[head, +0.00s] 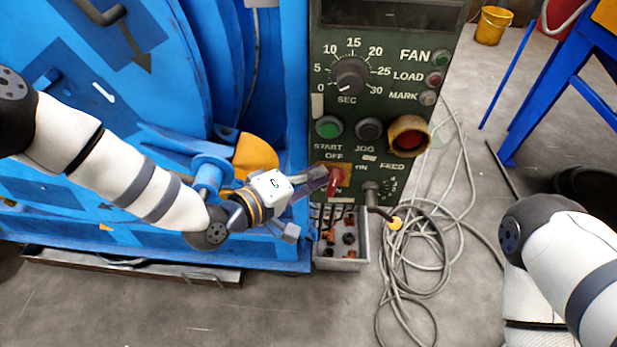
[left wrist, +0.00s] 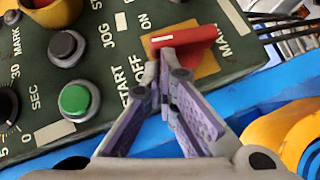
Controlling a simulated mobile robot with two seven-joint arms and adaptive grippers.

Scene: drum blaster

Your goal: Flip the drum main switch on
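The main switch is a red handle (head: 334,181) on a yellow plate (head: 347,170), low on the dark green control panel (head: 388,60). In the left wrist view the red handle (left wrist: 195,36) lies lengthwise across its yellow plate (left wrist: 207,62), between the OFF and MAIN lettering. My left gripper (head: 322,177) reaches it from the left. In the left wrist view the gripper (left wrist: 166,66) has its fingertips drawn together at the handle's near side; they overlap it in the picture, and contact is unclear. Nothing shows between the fingers. My right gripper is out of view.
A green start button (head: 328,127), a black jog button (head: 368,128) and a collared red button (head: 407,138) sit above the switch. The feed knob (head: 372,192) is close on its right. Blue machinery (head: 170,80) stands left. Loose cables (head: 425,235) lie on the floor.

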